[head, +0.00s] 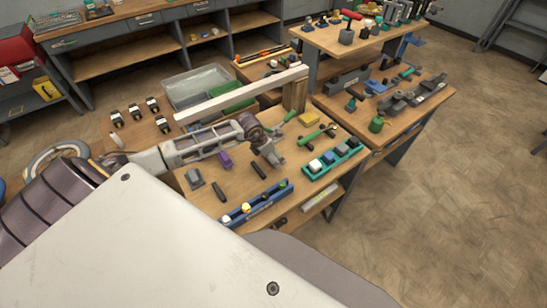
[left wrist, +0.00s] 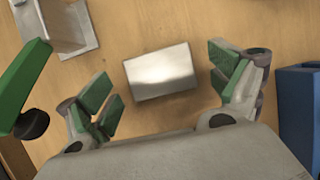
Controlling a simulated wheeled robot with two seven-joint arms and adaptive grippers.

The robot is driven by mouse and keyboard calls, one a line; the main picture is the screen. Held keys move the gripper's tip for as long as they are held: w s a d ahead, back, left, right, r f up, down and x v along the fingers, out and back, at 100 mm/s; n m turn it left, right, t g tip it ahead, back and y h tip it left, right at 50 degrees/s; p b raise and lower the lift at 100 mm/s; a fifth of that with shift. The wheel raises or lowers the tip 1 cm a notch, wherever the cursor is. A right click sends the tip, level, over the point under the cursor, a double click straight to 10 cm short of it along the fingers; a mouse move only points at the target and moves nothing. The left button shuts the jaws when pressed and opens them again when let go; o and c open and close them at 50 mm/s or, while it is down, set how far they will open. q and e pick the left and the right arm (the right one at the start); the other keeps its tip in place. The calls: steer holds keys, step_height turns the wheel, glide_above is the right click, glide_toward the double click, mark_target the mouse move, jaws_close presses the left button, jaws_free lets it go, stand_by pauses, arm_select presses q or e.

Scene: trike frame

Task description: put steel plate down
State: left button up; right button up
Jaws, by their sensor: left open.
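The steel plate (left wrist: 160,74) is a small bright rectangle on the wooden bench in the left wrist view. My left gripper (left wrist: 166,88) is open, with its green-padded fingers on either side of the plate and a gap showing on both sides. In the head view my left gripper (head: 272,153) reaches low over the middle of the bench (head: 228,188), and I cannot make out the plate there. My right gripper is not in view.
A blue tray (head: 256,206) lies along the front edge and a teal tray (head: 334,160) to the right. A purple block (head: 225,160) and dark bars lie near the arm. A long white beam (head: 240,95) runs behind it.

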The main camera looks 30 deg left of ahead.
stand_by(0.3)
arm_select(q)
steer(key=c, duration=1.6)
steer(key=shift+o, duration=0.2)
steer(key=shift+r, duration=0.1)
steer(key=shift+w, duration=0.1)
step_height(320, 180, up, 10)
steer(key=b, duration=0.1)
